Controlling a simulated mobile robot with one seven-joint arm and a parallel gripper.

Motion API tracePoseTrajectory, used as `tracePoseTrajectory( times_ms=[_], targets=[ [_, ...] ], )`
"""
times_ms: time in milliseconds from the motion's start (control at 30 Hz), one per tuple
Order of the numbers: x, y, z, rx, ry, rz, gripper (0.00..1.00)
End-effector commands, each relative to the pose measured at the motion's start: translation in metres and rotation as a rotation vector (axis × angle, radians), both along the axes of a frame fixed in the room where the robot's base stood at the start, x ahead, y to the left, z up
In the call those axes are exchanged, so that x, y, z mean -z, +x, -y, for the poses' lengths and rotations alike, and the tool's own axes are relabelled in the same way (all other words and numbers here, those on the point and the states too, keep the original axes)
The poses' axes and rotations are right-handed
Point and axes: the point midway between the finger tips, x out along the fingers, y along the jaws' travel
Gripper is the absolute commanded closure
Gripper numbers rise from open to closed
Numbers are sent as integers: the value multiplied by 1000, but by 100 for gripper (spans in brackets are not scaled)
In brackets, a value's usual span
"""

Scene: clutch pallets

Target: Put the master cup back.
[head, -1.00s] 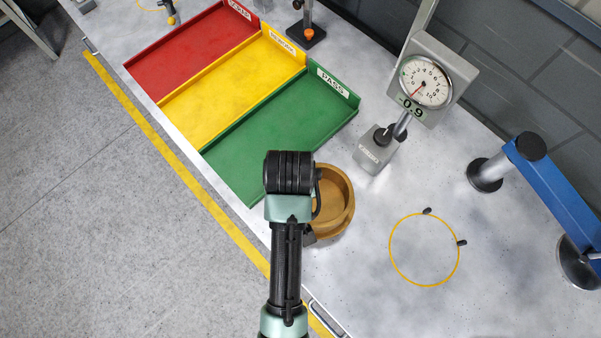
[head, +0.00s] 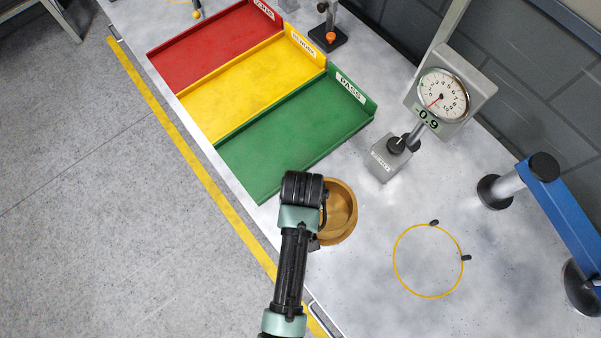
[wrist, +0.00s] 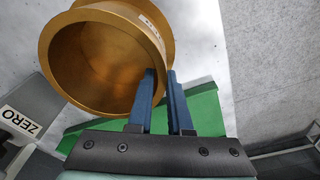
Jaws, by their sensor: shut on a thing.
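The master cup (head: 340,212) is a golden-brown round cup with a flanged rim. In the head view it shows beside the end of my arm, over the table near its front edge. In the wrist view the cup (wrist: 98,62) fills the upper left, its open mouth facing the camera. My gripper (wrist: 162,82) has its two blue fingers on either side of the cup's wall, shut on it. In the head view my arm hides the fingers and part of the cup. A yellow ring outline (head: 398,277) with two dark pegs lies bare on the table to the right.
The green PASS tray (head: 262,194), yellow REWORK tray (head: 200,122) and red SCRAP tray (head: 165,82) lie to the left. A blue arm fixture (head: 560,205) stands at right.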

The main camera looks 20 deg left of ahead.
Motion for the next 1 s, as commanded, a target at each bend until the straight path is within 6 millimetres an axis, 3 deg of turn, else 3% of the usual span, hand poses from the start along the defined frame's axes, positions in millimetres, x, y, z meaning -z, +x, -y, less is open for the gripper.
tracePoseTrajectory(
  times_ms=[67, 100, 267, 667, 1000],
  targets=[
    [0, 3, 0, -1, -1, 8, 100],
    [3, 0, 0, 0, 0, 0, 79],
    [2, 0, 0, 0, 0, 0, 52],
    [-6, 0, 0, 0, 0, 1, 52],
    [-68, -6, 3, -1, 0, 6, 52]
  ],
)
